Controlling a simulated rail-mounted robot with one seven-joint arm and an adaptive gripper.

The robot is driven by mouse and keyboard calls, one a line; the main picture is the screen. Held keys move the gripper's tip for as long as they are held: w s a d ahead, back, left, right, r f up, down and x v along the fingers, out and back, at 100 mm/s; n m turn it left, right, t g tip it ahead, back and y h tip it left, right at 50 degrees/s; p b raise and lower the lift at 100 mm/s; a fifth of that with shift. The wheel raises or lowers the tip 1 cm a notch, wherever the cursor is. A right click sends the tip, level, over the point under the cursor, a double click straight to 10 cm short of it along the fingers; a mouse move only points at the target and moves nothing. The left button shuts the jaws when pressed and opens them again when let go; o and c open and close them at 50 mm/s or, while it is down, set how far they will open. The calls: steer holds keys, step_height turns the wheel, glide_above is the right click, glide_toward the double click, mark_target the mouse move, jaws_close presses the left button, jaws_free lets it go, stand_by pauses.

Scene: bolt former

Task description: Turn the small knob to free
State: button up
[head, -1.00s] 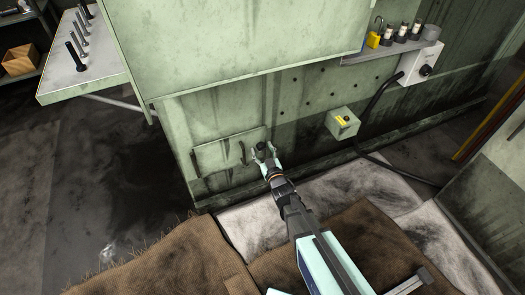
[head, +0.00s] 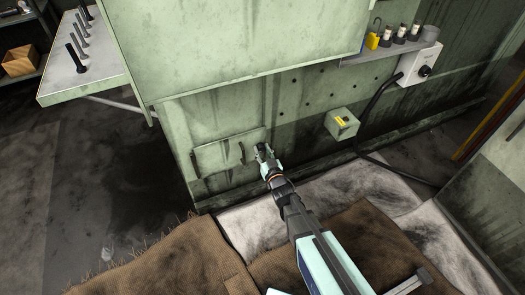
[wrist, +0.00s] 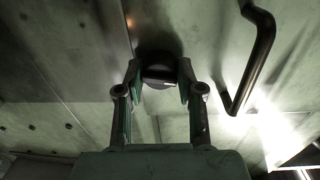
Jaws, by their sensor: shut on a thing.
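The small knob (wrist: 160,70) is dark and round, with a pale line on its face. It sits on the green machine's low side wall, at the right of a small panel (head: 216,158) with two dark handles. My gripper (head: 264,150) reaches the knob, and in the wrist view the two fingers (wrist: 159,82) are shut on its left and right sides. In the head view the knob is mostly hidden by the fingers. One dark bent handle (wrist: 252,60) is close to the right of the fingers in the wrist view.
A green box with a yellow label (head: 342,123) is on the wall to the right, with a black cable (head: 376,104) beyond it. A shelf with a yellow padlock (head: 373,41) is above. A tray of bolts (head: 75,62) juts out at upper left. Brown matting (head: 190,258) covers the floor below.

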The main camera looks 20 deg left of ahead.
steer(key=m, duration=0.2)
steer(key=m+p, duration=0.1)
steer(key=m, duration=0.1)
steer(key=shift+w+a+r+p, duration=0.1)
steer(key=shift+a+r+p, duration=0.05)
steer(key=shift+p, duration=0.15)
steer(key=m+p, duration=0.2)
steer(key=m, duration=0.2)
steer(key=shift+g, duration=0.3)
steer(key=m+p, duration=0.3)
steer(key=m, duration=0.1)
steer(key=shift+r, duration=0.1)
steer(key=shift+m+y+p, duration=0.3)
steer(key=shift+m+p, duration=0.8)
steer(key=shift+m, duration=0.4)
steer(key=o, duration=1.2)
steer(key=shift+c, duration=0.2)
steer(key=shift+f, duration=0.2)
steer(key=v, duration=1.2)
steer(key=shift+r, duration=0.25)
